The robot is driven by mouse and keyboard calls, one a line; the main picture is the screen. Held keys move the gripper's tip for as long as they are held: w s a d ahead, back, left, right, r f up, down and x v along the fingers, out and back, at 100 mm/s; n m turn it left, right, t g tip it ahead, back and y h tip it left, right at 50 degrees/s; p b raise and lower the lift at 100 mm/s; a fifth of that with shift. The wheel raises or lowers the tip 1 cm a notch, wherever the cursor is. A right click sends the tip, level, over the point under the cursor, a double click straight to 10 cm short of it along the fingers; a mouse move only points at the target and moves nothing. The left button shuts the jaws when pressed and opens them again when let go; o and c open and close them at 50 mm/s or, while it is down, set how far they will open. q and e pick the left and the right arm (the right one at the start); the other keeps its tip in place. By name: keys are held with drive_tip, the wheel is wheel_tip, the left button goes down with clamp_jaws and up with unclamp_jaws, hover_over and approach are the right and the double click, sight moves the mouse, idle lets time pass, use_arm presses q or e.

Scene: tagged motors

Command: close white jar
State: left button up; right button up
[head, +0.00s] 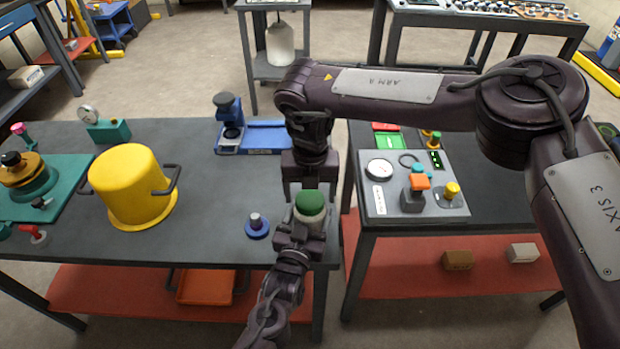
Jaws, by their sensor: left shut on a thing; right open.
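The white jar (311,222) stands upright near the right edge of the left table, with the green lid (310,202) on its top. I cannot tell whether the lid is screwed down. My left gripper (302,232) comes from the front and is shut on the jar's body, hiding its lower part. My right gripper (306,186) points down from above, with its open fingers just over or beside the lid. I cannot tell whether they touch it.
A blue knobbed disc (257,226) sits close left of the jar. A yellow pot (128,190) stands further left. A blue tray (265,137) lies behind. A panel with a gauge and buttons (376,204) is on the right table, across a gap.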

drive_tip(key=shift+f, duration=0.55)
drive_tip(key=c, duration=1)
drive_tip(key=o, duration=1.2)
drive_tip(key=shift+c, duration=0.2)
drive_tip(key=shift+r, duration=0.1)
wheel_tip(320, 180, up, 12)
